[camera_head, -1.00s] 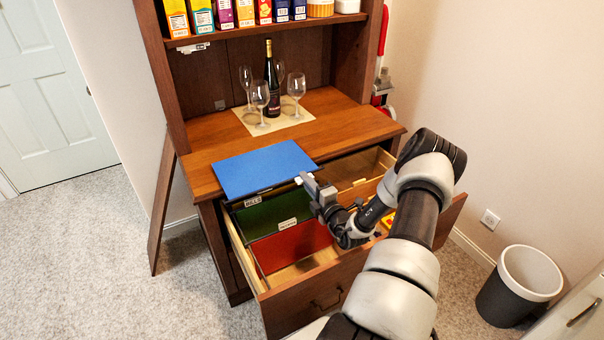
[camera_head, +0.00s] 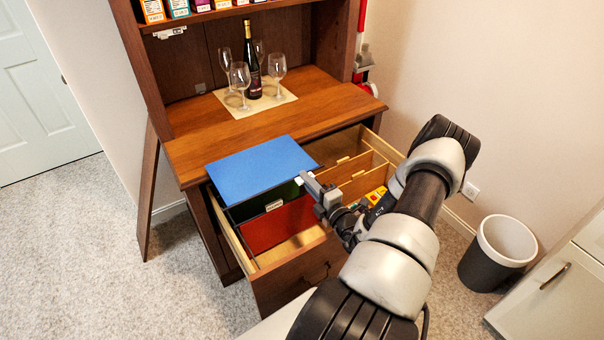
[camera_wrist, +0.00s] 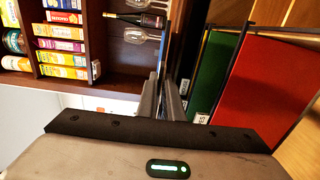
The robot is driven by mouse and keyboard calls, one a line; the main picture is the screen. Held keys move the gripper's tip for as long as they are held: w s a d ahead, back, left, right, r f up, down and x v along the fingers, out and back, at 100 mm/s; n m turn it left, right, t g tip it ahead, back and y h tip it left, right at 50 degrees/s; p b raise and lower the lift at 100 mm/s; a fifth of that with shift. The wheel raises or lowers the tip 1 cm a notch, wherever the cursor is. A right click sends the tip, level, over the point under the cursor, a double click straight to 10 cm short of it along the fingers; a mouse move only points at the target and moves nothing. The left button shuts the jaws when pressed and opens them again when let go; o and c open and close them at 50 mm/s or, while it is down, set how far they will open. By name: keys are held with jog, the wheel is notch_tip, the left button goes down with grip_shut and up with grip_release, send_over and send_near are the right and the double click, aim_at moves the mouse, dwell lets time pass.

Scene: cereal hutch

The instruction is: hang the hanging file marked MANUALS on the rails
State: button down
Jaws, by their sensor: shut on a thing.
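A blue hanging file (camera_head: 262,166) is held broad side up above the left part of the open drawer (camera_head: 293,278). My gripper (camera_head: 309,183) is shut on its right edge, by a small white tab too small to read.
Wine glasses (camera_head: 277,70) and a bottle (camera_head: 252,68) stand on a mat on the hutch top (camera_head: 325,95) behind the drawer. Wooden dividers (camera_head: 357,180) and small colourful boxes (camera_head: 374,195) fill the drawer's right part. A bin (camera_head: 494,254) stands on the floor at right.

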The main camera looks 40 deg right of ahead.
jog(key=s+p, duration=0.1)
jog(key=s, duration=0.6)
jog(key=shift+a, duration=0.25)
jog(key=shift+w+r, duration=0.1)
